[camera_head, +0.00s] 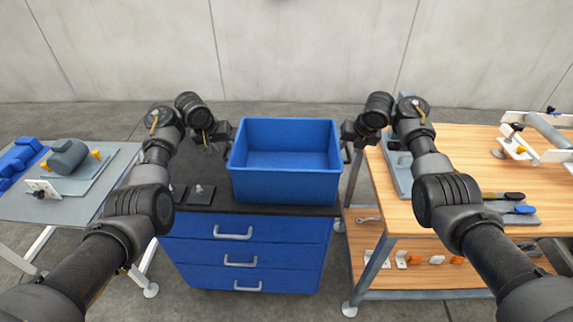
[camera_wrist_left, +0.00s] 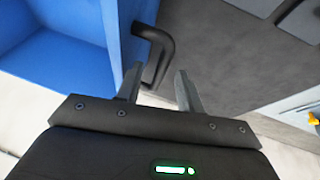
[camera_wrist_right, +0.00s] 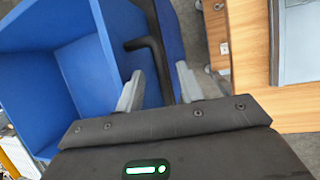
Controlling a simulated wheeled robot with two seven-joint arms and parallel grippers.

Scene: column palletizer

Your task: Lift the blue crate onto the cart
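The blue crate (camera_head: 285,187) is empty and upright, and it appears to stand on the dark top of a blue drawer cabinet (camera_head: 246,232). It has a black handle at each end. My left gripper (camera_head: 230,131) is at the crate's left end, and its open fingers (camera_wrist_left: 157,85) point at the left handle (camera_wrist_left: 153,50). My right gripper (camera_head: 347,132) is at the right end, and its open fingers (camera_wrist_right: 158,85) point at the right handle (camera_wrist_right: 152,50). Both handles line up with the finger gaps. I cannot tell whether the cabinet is the cart.
A wooden workbench (camera_head: 480,157) with tools and a lower shelf stands on the right. A grey table (camera_head: 60,208) with a clamp fixture and blue parts stands on the left. A small dark block (camera_head: 200,194) lies left of the crate. A bare wall is behind.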

